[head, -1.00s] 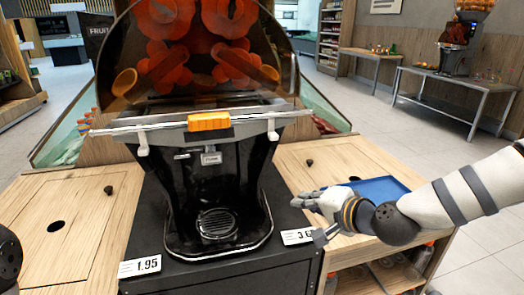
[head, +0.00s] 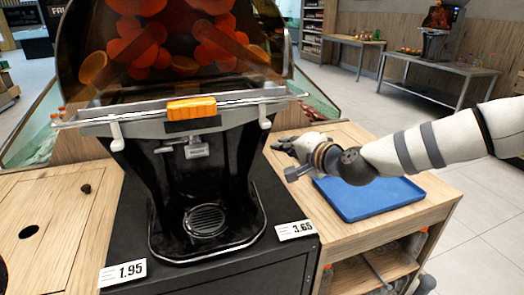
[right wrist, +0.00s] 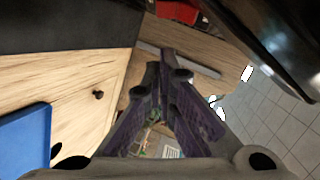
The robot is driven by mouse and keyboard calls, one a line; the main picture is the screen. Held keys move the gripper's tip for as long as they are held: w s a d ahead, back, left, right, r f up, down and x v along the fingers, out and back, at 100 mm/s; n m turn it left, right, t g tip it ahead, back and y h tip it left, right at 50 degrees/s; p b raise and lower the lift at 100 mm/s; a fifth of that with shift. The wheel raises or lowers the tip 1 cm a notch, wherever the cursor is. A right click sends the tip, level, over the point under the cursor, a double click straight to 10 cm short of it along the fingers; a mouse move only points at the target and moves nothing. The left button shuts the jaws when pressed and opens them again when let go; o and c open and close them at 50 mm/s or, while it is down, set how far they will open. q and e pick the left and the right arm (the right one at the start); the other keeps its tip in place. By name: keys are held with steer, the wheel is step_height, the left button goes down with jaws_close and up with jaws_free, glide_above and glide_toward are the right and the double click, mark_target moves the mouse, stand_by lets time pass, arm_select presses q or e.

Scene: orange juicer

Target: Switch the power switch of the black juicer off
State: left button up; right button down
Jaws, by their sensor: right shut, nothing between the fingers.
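The black juicer (head: 232,165) stands on a dark cabinet in the middle of the head view, with an orange latch (head: 192,108) on its front and oranges behind its tinted cover. I cannot make out the power switch. My right gripper (head: 280,145) is just right of the juicer's body, pointing left, with a small gap in the picture. In the right wrist view its fingers (right wrist: 165,65) come together at the tips with nothing between them. A dark glossy surface (right wrist: 275,45) at the upper right there is probably the juicer. My left gripper is out of view.
A blue tray (head: 368,198) lies on the wooden counter (head: 432,197) below my right forearm. Price tags (head: 296,229) stand at the cabinet's front. Another wooden counter (head: 70,225) with a hole is at the left. A second juicer on a far table is at the back right.

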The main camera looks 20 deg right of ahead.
mark_target(248, 144)
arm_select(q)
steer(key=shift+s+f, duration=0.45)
arm_select(e)
steer(key=w+a+f, duration=0.2)
steer(key=w+a, duration=0.2)
